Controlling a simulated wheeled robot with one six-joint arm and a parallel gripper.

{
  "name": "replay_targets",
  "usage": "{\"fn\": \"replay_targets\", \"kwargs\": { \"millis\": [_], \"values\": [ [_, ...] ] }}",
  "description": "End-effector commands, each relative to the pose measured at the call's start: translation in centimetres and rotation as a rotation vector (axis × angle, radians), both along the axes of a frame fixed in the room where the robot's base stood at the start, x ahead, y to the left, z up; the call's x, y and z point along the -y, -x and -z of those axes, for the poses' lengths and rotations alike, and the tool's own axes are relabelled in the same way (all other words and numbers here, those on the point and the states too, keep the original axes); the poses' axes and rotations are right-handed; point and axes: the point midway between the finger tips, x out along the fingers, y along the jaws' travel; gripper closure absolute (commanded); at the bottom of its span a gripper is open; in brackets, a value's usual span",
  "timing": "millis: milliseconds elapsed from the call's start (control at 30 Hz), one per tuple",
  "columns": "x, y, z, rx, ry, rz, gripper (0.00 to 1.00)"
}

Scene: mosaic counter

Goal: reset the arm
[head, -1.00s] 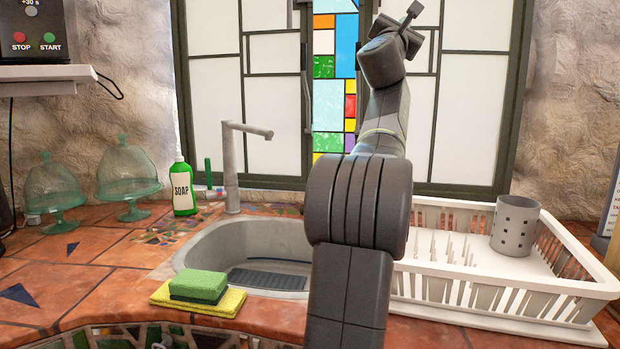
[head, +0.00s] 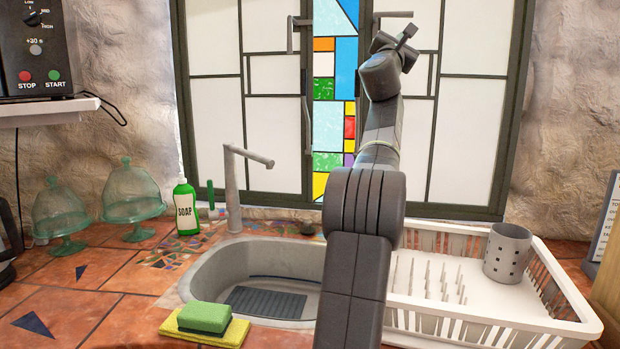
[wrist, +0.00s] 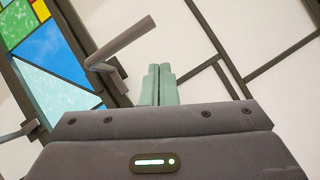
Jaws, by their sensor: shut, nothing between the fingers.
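My arm rises in front of the sink in the head view, folded upward toward the window. Its upper end is at the height of the window, and the fingers are hard to make out there. In the wrist view my gripper (wrist: 159,84) is shut, its two pale green fingers side by side with nothing between them. Beyond the fingers are the window panes and a dark window handle (wrist: 120,45).
The grey sink (head: 215,277) has a faucet (head: 233,185) behind it. Green soap (head: 184,208), a sponge (head: 204,318) on a yellow cloth (head: 236,333), glass domes (head: 131,193), a white dish rack (head: 480,318) with a grey holder (head: 507,253), and a microwave (head: 40,55) stand around.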

Motion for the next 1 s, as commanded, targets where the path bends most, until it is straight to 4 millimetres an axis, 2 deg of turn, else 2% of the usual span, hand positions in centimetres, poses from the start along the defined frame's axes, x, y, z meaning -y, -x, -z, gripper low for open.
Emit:
{"fn": "replay_targets", "kwargs": {
  "millis": [33, 500, 600, 667, 1000],
  "values": [
    [0.1, -0.2, -0.9, 0.0, 0.0, 0.0, 1.0],
    [1.0, -1.2, -4.6, 0.0, 0.0, 0.002, 1.0],
    [0.4, -1.3, -2.6, -0.001, 0.001, 0.002, 1.0],
    [-0.1, -1.4, -2.1, -0.002, 0.001, 0.001, 1.0],
    [-1.8, -1.7, -1.4, 0.003, -0.02, -0.001, 1.0]
  ]
}}
